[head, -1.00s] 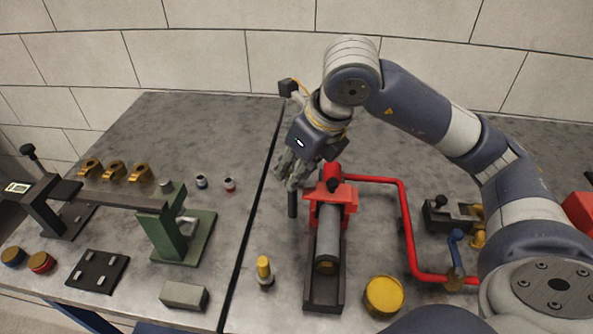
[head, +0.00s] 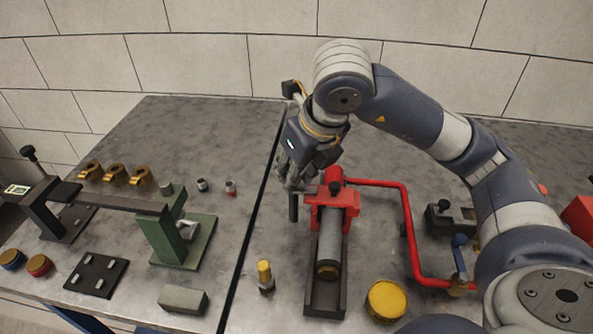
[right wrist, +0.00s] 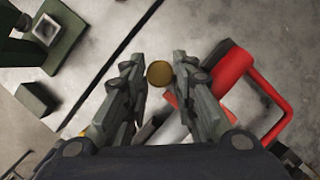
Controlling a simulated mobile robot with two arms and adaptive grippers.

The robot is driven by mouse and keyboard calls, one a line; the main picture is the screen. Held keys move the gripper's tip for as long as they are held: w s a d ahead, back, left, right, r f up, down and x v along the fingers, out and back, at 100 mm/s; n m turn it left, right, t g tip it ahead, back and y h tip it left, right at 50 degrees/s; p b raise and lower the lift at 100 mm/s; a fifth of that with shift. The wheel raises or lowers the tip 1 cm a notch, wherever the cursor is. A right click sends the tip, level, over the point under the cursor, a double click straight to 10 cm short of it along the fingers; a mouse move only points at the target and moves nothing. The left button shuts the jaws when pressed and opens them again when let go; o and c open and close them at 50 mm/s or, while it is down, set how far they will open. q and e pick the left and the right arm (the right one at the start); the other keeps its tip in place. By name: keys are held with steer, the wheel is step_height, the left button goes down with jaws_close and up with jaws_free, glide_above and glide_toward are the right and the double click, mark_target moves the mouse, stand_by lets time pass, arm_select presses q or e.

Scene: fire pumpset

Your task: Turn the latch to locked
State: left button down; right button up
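A dark upright handle (head: 293,207), which looks like the latch's grip, stands left of the clamp. My right gripper (head: 291,184) is at this handle's top and hides how it joins the clamp. In the right wrist view, a round brass-coloured end (right wrist: 160,74) lies between the two spread fingers of my right gripper (right wrist: 158,72), close to both. No firm grip shows. My left gripper is not in view.
A red pipe (head: 408,220) runs right of the clamp, near a blue lever (head: 460,255). A yellow cap (head: 386,299) and a small yellow-topped part (head: 265,275) stand in front. A green stand (head: 182,237) is left of the table gap.

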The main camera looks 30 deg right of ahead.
steer(key=o, duration=0.3)
steer(key=shift+r, duration=0.1)
steer(key=v, duration=1.2)
steer(key=shift+w, duration=0.1)
stand_by(0.4)
